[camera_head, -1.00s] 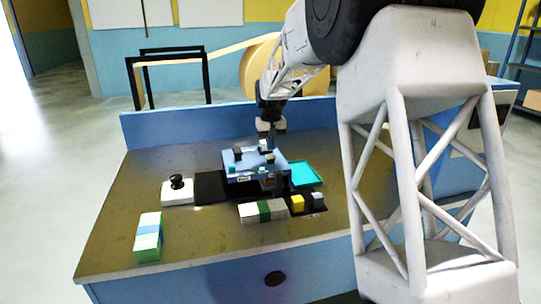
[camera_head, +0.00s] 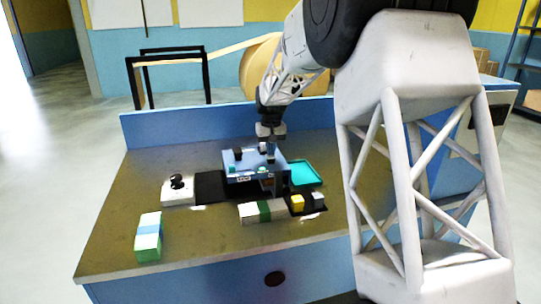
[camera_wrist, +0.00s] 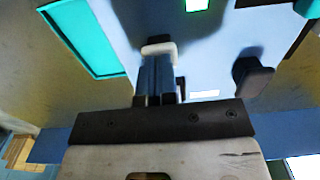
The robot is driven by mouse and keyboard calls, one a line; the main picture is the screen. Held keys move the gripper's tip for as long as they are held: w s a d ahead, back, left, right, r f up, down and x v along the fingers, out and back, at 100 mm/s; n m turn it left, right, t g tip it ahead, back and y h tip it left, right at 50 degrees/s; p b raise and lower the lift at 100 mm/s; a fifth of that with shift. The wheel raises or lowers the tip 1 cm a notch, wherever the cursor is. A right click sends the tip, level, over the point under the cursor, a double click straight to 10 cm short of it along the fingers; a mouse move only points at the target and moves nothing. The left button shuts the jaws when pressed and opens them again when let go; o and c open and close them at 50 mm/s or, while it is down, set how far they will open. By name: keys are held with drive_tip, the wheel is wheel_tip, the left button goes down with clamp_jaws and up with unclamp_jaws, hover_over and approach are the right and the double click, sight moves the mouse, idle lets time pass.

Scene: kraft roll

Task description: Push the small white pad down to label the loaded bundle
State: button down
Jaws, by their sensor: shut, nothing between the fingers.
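My gripper (camera_head: 266,147) is shut and empty, pointing down over the blue machine (camera_head: 240,166) on the workbench. In the wrist view my gripper's closed fingers (camera_wrist: 156,72) reach to a small white pad (camera_wrist: 159,48) on the machine's top. The fingertips overlap the pad there; I cannot tell whether they touch or press it. A dark knob (camera_wrist: 252,76) stands beside it on the machine. A grey-white bundle with a green band (camera_head: 264,211) lies at the machine's front. The space under the machine's top is dark and mostly hidden.
A teal tray (camera_head: 304,174) lies right of the machine. Yellow (camera_head: 297,202) and grey (camera_head: 318,200) blocks sit on a black mat at the front right. A white box with a black knob (camera_head: 178,192) and a green-and-white bundle (camera_head: 148,238) stand left.

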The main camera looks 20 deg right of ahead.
drive_tip(key=shift+f, duration=1.05)
drive_tip(key=shift+r, duration=3.55)
drive_tip(key=shift+s, duration=0.1)
drive_tip(key=shift+s+r, duration=0.2)
drive_tip(key=shift+s, duration=0.05)
drive_tip(key=s+a+r+t, duration=0.1)
drive_tip(key=s+a+r, duration=0.15)
drive_tip(key=s, duration=1.05)
drive_tip(key=s+a+r, duration=0.1)
drive_tip(key=s+r, duration=0.3)
drive_tip(key=s, duration=0.9)
drive_tip(key=s+a+f, duration=0.1)
drive_tip(key=s+f, duration=0.2)
drive_tip(key=s, duration=1)
drive_tip(key=s+a+f+t, duration=0.1)
drive_tip(key=s+f, duration=0.3)
drive_tip(key=s, duration=0.9)
drive_tip(key=shift+f+t, duration=0.25)
drive_tip(key=shift+t, duration=0.05)
